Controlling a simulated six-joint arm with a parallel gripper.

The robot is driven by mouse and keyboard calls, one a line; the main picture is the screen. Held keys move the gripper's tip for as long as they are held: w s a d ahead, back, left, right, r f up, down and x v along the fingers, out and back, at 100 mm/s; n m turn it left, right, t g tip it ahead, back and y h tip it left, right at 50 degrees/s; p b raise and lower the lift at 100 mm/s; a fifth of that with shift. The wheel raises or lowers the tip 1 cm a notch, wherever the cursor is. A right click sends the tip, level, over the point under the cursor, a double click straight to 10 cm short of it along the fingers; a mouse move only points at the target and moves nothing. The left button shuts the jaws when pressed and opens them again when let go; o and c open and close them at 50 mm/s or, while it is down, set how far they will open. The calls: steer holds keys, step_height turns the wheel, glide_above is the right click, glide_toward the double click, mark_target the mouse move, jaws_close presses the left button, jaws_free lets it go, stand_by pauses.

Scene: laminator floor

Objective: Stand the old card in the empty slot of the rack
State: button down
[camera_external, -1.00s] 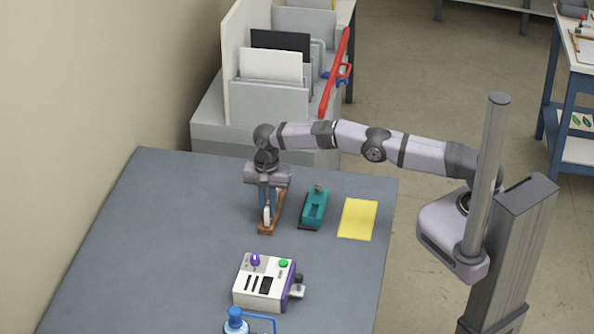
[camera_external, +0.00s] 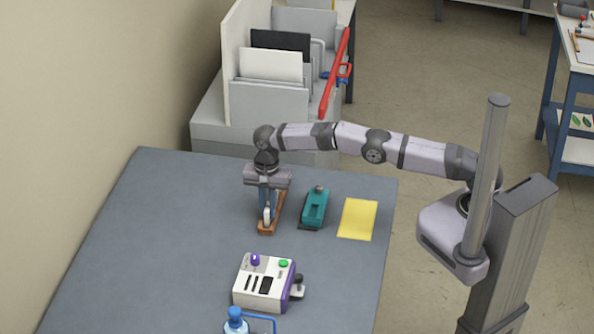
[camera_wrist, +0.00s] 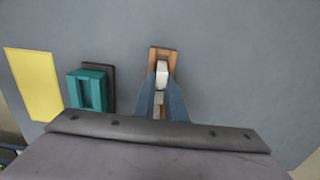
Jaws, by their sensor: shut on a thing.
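A small brown wooden rack (camera_external: 279,207) stands on the blue-grey table, directly under my gripper. My gripper (camera_external: 267,214) points down over it and is shut on a pale card (camera_external: 267,216). In the wrist view, the white card (camera_wrist: 162,72) shows between the fingertips, within the outline of the brown rack (camera_wrist: 161,50). My fingers hide much of the rack. I cannot tell whether the card's lower edge sits in a slot or just above it.
A teal tool (camera_external: 314,207) stands close to the right of the rack, with a yellow sheet (camera_external: 358,219) beyond it. A white machine with a purple side (camera_external: 262,284) and a blue-capped bottle (camera_external: 236,322) are nearer the front. The table's left side is clear.

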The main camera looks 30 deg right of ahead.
stand_by(0.4)
steer(key=c, duration=1.4)
jaws_free()
steer(key=shift+r+p, duration=2.65)
steer(key=shift+r, duration=1.1)
